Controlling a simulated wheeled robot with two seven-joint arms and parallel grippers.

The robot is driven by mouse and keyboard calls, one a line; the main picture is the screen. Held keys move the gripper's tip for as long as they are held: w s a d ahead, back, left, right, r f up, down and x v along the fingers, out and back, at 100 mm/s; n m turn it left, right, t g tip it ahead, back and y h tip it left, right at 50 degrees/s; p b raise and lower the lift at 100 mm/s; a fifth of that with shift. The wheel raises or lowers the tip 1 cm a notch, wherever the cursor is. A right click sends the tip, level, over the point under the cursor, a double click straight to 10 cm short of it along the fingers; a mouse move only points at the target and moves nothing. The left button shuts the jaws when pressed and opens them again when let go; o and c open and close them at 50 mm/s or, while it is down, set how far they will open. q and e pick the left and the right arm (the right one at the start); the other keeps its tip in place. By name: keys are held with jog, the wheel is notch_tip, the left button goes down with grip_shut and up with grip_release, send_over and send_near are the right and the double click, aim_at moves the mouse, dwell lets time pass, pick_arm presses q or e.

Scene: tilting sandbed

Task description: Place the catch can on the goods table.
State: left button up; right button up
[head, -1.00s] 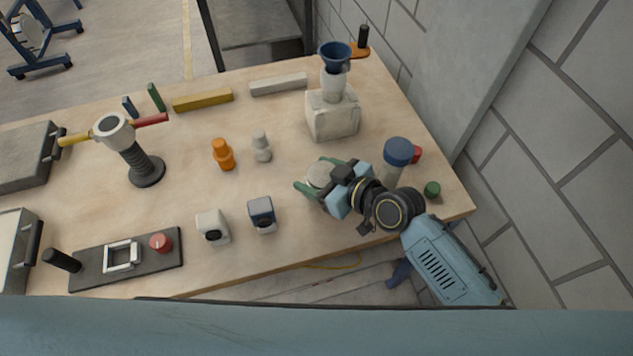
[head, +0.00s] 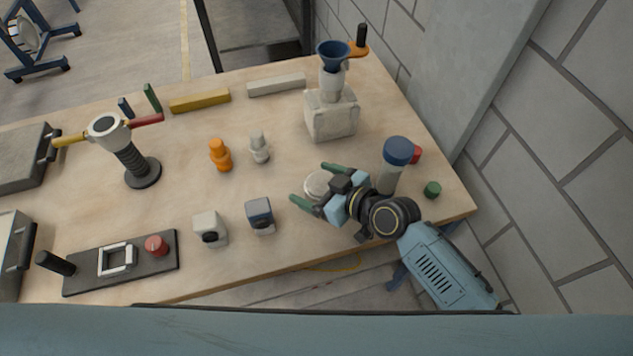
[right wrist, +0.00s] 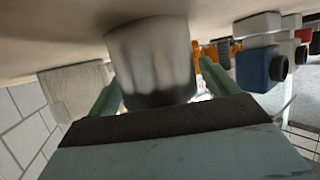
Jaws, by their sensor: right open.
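The catch can, a pale metal cylinder, stands on the goods table (head: 270,185) near its front right part; its round top (head: 317,184) shows in the head view. In the right wrist view, which is upside down, the can (right wrist: 152,60) sits between the green fingers with its base against the tabletop. My right gripper (head: 309,183) is open, with one finger on each side of the can. A gap shows at one finger; contact at the other cannot be told. My left gripper is not in view.
A blue-capped clear cylinder (head: 393,165) stands close beside my right wrist, with red and green (head: 432,189) caps nearby. A pale block with a blue funnel (head: 333,55) stands behind. Bare table lies behind the can.

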jog(key=shift+r, duration=0.25)
jog(key=p+v, duration=0.1)
jog(key=v, duration=1.1)
jog(key=shift+f, duration=0.15)
